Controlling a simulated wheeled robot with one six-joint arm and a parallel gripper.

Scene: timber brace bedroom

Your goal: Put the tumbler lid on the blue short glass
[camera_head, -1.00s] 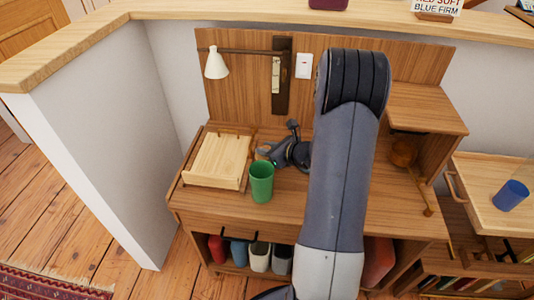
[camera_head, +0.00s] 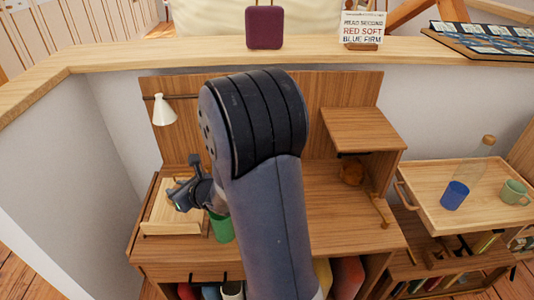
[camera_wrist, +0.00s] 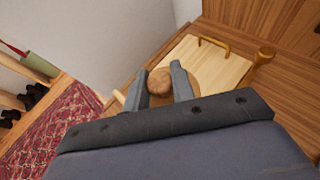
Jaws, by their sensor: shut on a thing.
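My gripper (camera_head: 182,192) is above the left part of the desk, over the light wooden box. In the wrist view its two fingers (camera_wrist: 160,88) are closed on a round brown wooden knob (camera_wrist: 159,80), which appears to be the tumbler lid's; a tan round edge shows under it. The lid cannot be made out clearly in the head view. The blue short glass (camera_head: 454,196) stands upright on the light wooden tray top at the right, far from my gripper. Its top looks open.
A green glass (camera_head: 221,230) stands on the desk, partly hidden by my arm. A clear corked bottle (camera_head: 477,163) and a green mug (camera_head: 514,192) stand near the blue glass. A shelf (camera_head: 363,130) rises between desk and tray top (camera_head: 425,197). A white lamp (camera_head: 163,109) hangs left.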

